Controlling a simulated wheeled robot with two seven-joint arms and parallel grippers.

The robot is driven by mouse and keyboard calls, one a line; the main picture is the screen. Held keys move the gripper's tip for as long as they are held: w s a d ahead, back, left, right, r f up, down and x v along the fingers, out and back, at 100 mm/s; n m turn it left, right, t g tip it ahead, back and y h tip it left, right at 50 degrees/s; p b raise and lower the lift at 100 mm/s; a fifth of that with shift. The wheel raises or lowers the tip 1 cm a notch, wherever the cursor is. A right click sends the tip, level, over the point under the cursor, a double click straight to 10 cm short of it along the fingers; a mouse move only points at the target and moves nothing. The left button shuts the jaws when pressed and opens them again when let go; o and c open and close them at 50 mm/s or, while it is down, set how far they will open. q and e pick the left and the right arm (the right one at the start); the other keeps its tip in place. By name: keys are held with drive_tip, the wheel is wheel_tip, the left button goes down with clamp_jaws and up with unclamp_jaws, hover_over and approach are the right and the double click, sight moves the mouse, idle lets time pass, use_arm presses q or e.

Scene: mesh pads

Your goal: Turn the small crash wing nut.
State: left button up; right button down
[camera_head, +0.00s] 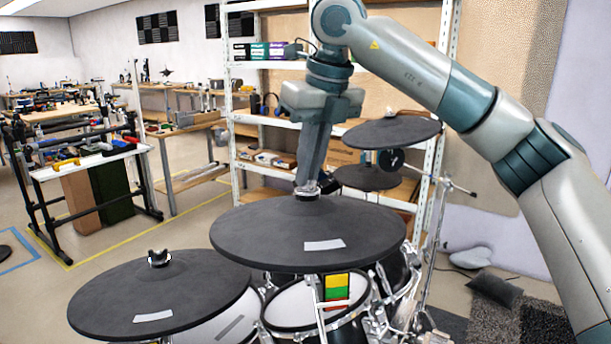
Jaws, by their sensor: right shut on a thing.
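My right gripper (307,188) points straight down over the centre of the large dark middle cymbal pad (270,240), which has a white label. Its fingers are shut on the wing nut (307,196) at the top of that pad; the fingers hide most of the nut. Another dark cymbal pad (200,295) at the lower left carries its own black wing nut (158,258), free of any gripper. I cannot tell from the labels which pad is the small crash. My left gripper is not in view.
A higher cymbal pad (393,134) and a smaller pad (366,178) stand behind to the right. Drums (318,303) and chrome stands sit below. A white shelf rack (232,110) is behind. Open floor (120,250) lies to the left.

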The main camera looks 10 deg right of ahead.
drive_tip(key=shift+s+a+f+m, duration=0.1)
drive_tip(key=shift+a+f+m, duration=0.1)
drive_tip(key=shift+m, duration=0.3)
drive_tip(key=shift+m+h+b, duration=0.3)
drive_tip(key=shift+m+b, duration=0.1)
drive_tip(key=m+b, duration=0.1)
drive_tip(key=m, duration=0.1)
drive_tip(key=shift+m+h, duration=0.3)
drive_tip(key=shift+h, duration=0.1)
drive_tip(key=m+h, duration=0.1)
drive_tip(key=m, duration=0.1)
drive_tip(key=shift+a+m, duration=0.1)
drive_tip(key=shift+m, duration=0.2)
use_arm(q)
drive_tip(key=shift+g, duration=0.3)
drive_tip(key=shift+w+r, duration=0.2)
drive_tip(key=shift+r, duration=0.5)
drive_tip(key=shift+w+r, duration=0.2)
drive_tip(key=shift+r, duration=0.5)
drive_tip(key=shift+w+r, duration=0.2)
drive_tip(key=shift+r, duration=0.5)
use_arm(e)
drive_tip(key=shift+r+m+h, duration=0.1)
drive_tip(key=shift+m+h, duration=0.2)
drive_tip(key=shift+m, duration=0.8)
